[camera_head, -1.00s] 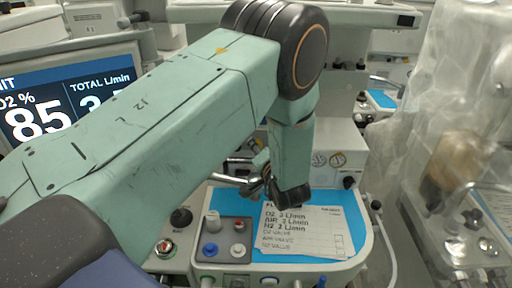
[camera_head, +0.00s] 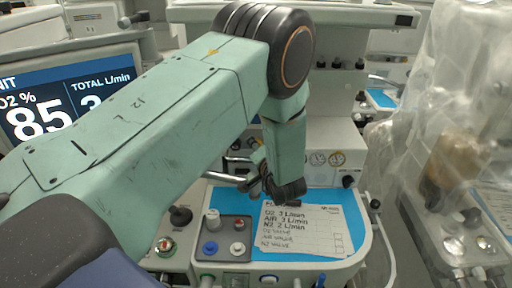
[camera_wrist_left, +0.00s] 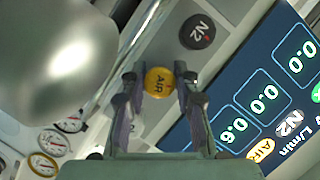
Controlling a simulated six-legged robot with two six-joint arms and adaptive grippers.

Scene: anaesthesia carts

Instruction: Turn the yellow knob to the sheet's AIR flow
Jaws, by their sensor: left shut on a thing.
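The yellow AIR knob (camera_wrist_left: 158,82) sits between the two fingers of my left gripper (camera_wrist_left: 157,92) in the left wrist view, and the fingers are shut on it. In the head view my left gripper (camera_head: 262,185) is partly hidden by its own wrist, and the knob is hidden. The sheet (camera_head: 325,240) lies on the blue surface and reads O2 3, AIR 3 and N2 2 L/min. The flow display (camera_wrist_left: 262,100) shows tilted digits; the AIR box seems to read 0.6, though the tilt makes this unsure. The right gripper is not in view.
The black N2 knob (camera_wrist_left: 197,32) is close to the AIR knob. A large metallic rounded part (camera_wrist_left: 50,50) fills the upper left of the wrist view. Gauges (camera_wrist_left: 45,165) lie below it. A monitor (camera_head: 70,105) stands left, and a plastic-covered cart (camera_head: 460,130) right.

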